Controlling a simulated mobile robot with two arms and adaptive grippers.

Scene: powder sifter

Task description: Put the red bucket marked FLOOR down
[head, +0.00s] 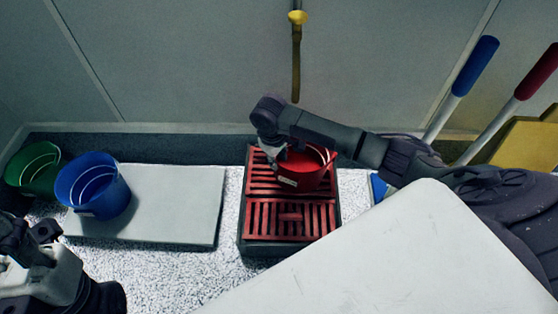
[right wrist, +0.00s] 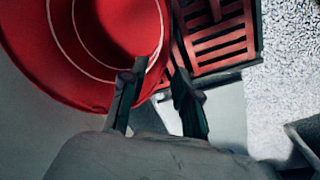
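The red bucket (head: 313,172), with a white label on its side, appears upright over the red slatted grate (head: 290,217). I cannot tell whether its base touches the grate. My right gripper (head: 274,150) is at its left rim. In the right wrist view the bucket (right wrist: 90,50) fills the upper left. The right gripper's fingers (right wrist: 160,82) stand apart, one over the bucket's inside and one outside, with the rim between them and a visible gap. The label's lettering is not readable. My left gripper (head: 30,234) is empty at the lower left, its fingers apart.
A blue bucket (head: 92,186) stands on a pale slab (head: 175,205), with a green bucket (head: 36,167) at its left. Blue and red-handled tools (head: 475,65) lean at the right. A yellow-topped hanging tool (head: 296,55) is on the wall. A white panel (head: 400,262) covers the lower right.

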